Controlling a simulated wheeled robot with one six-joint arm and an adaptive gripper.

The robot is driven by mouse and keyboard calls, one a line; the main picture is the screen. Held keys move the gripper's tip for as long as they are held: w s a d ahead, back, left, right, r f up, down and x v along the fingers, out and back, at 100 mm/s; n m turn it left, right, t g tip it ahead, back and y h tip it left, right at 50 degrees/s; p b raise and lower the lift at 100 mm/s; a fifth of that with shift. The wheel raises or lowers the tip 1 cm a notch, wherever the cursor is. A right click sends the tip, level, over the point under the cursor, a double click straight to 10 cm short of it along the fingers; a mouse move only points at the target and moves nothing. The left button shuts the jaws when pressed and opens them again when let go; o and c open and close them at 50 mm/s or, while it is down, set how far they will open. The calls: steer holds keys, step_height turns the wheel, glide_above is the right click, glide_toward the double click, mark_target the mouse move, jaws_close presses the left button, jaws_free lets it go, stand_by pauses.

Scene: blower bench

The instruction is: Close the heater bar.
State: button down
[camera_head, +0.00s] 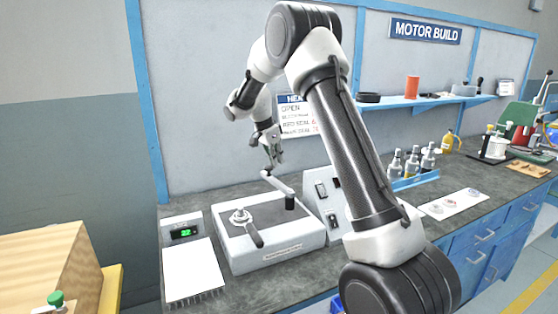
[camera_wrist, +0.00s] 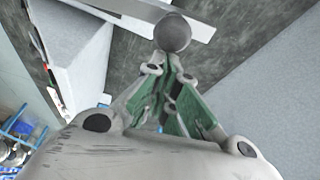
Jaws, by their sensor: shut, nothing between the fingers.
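The heater bar (camera_head: 277,183) is a pale arm joined to a dark post (camera_head: 290,202) at the right side of a white bench unit (camera_head: 275,254). It points toward the back wall, away from the unit's dark top plate. My gripper (camera_head: 273,160) is shut and empty, pointing down at the bar's free end. In the wrist view a round dark knob (camera_wrist: 172,32) sits just beyond my gripper's tips (camera_wrist: 166,58), beside a pale bar (camera_wrist: 135,8). I cannot tell whether the fingers touch the knob.
A round metal piece (camera_head: 240,216) and a black handle (camera_head: 254,236) lie on the unit's top. A scale with a green display (camera_head: 185,233) stands left. A sloped switch box (camera_head: 322,190) stands right, partly behind my arm. Bottles (camera_head: 412,160) stand farther right.

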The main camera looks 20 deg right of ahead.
steer(key=s+a+n+t+y, duration=0.3)
steer(key=s+a+n, duration=0.7)
steer(key=a+n, duration=0.5)
steer(key=shift+s+a, duration=0.3)
steer(key=shift+f, duration=0.1)
stand_by(0.5)
